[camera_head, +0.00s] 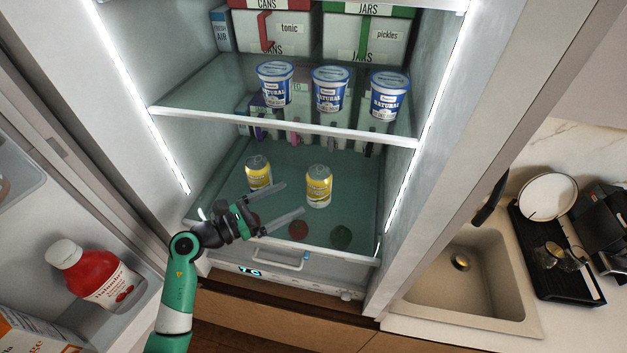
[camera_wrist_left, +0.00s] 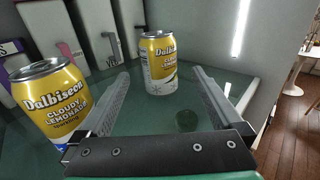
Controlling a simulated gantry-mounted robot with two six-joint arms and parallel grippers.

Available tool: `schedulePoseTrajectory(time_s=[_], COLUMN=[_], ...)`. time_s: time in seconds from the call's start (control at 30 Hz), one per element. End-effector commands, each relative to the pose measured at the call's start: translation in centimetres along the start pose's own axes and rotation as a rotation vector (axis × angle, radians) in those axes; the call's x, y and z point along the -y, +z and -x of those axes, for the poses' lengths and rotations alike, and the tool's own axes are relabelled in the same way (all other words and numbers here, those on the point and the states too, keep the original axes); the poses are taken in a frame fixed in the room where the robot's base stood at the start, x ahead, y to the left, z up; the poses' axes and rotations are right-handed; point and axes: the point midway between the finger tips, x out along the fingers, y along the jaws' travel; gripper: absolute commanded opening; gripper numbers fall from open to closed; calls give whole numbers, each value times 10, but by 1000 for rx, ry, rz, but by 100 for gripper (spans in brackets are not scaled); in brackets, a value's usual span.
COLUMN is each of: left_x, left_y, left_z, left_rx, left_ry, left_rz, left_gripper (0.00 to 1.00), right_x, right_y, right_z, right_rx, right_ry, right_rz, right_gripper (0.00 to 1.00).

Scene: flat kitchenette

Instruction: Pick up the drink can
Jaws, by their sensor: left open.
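Two yellow and white lemonade cans stand upright on the fridge's lower glass shelf (camera_head: 350,205). The left can (camera_head: 258,174) is just behind my left gripper (camera_head: 294,199). The right can (camera_head: 319,187) stands a little ahead of its fingertips. My left gripper is open and empty, reaching in from the left low over the shelf. In the left wrist view, the right can (camera_wrist_left: 159,62) shows beyond the gap between the two fingers (camera_wrist_left: 160,95). The left can (camera_wrist_left: 50,100) stands outside the left finger, close to it. My right gripper is not in view.
Three yogurt tubs (camera_head: 331,90) stand on the shelf above, whose front edge (camera_head: 285,127) runs over the cans. Cartons line the back. The open door at left holds a red bottle (camera_head: 95,275). A sink (camera_head: 465,275) lies right of the fridge.

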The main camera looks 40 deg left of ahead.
Motion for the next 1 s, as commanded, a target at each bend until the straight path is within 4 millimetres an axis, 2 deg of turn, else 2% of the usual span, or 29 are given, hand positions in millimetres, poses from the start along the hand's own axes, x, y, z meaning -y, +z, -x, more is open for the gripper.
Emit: schedulePoseTrajectory(time_s=[0.1,0.23,0.47,0.7,0.8,1.0], left_x=[1,1,0,-1,-1,-1], left_y=[3,3,3,2,2,2], left_z=[-25,-46,-56,-94,-103,-104], left_rx=[2,3,4,5,4,5], left_ry=[-6,-4,-2,-3,-2,0], left_rz=[-1,0,0,-1,0,-1], left_gripper=[100,100,100,100,100,100], right_x=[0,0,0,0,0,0], right_y=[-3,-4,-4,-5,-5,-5], right_z=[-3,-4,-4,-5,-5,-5], right_rx=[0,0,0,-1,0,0], right_ry=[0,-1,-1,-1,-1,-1], right_rz=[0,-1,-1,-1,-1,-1], right_gripper=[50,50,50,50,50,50])
